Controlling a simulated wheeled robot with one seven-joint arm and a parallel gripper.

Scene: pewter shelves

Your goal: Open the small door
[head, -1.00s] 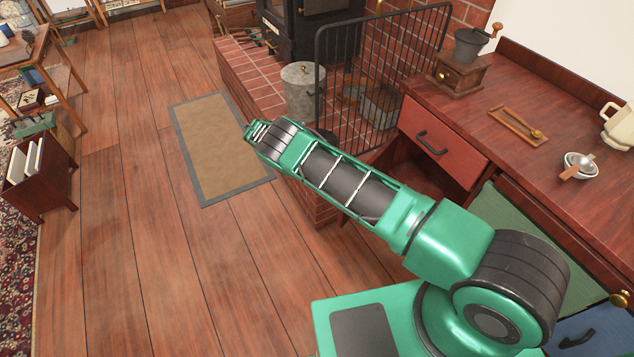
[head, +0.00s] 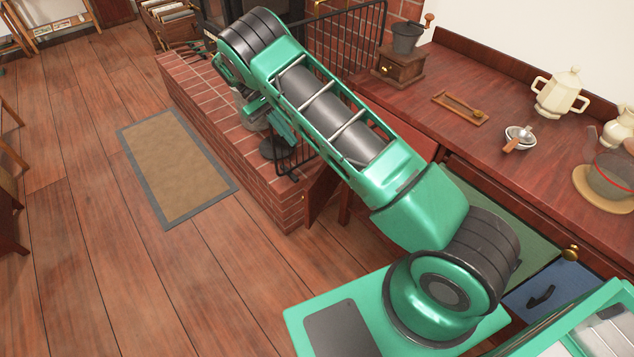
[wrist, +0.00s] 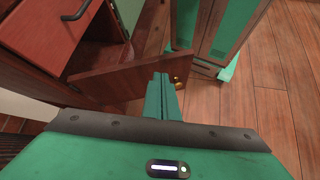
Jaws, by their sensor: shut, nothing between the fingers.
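The small door is a brown wooden panel under the red drawer. In the wrist view the door (wrist: 122,84) stands swung out from the cabinet, with an open dark space behind it. Its brass knob (wrist: 177,80) is near the free end. In the head view the door (head: 321,196) shows partly beneath my arm. My gripper (wrist: 160,82) is shut and empty, its fingertips in front of the door's face just left of the knob. I cannot tell whether they touch the door.
The red drawer (wrist: 46,32) sits above the opening. The brick hearth (head: 216,124) and black fire guard (head: 350,40) are beside the door. A metal bucket stands partly hidden behind my arm. The wooden floor (head: 110,260) and mat (head: 178,165) leave open room at left.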

